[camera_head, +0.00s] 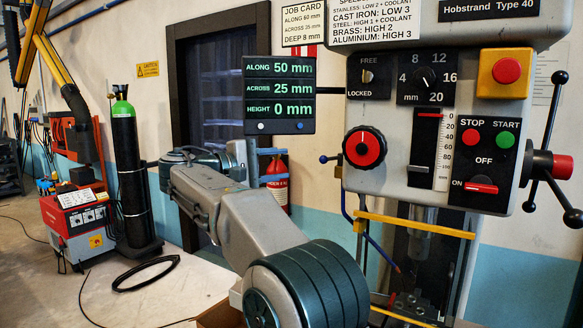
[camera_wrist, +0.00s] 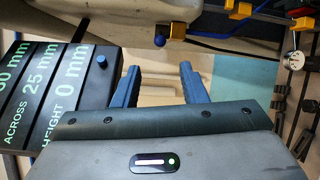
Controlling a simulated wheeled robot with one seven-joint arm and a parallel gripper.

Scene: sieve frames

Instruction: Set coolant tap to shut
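The coolant tap (camera_head: 334,158) is on the lower left side of the drilling machine's head. Its short lever ends in a blue ball and sticks out left, level or nearly so. In the wrist view the blue ball of the tap (camera_wrist: 159,41) shows beside a small orange-yellow body, beyond my fingertips. My gripper (camera_head: 287,165) is left of the tap, with its blue fingers pointing right toward it. In the wrist view my gripper (camera_wrist: 160,67) has its fingers well apart, with nothing between them. The ball lies past the tips, roughly in line with the gap.
The readout box (camera_head: 279,95) hangs just above my gripper and fills the left of the wrist view (camera_wrist: 50,95). A blue hose (camera_head: 372,236) runs down below the tap near a yellow bar (camera_head: 415,225). A red extinguisher (camera_head: 277,182) is behind my fingers.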

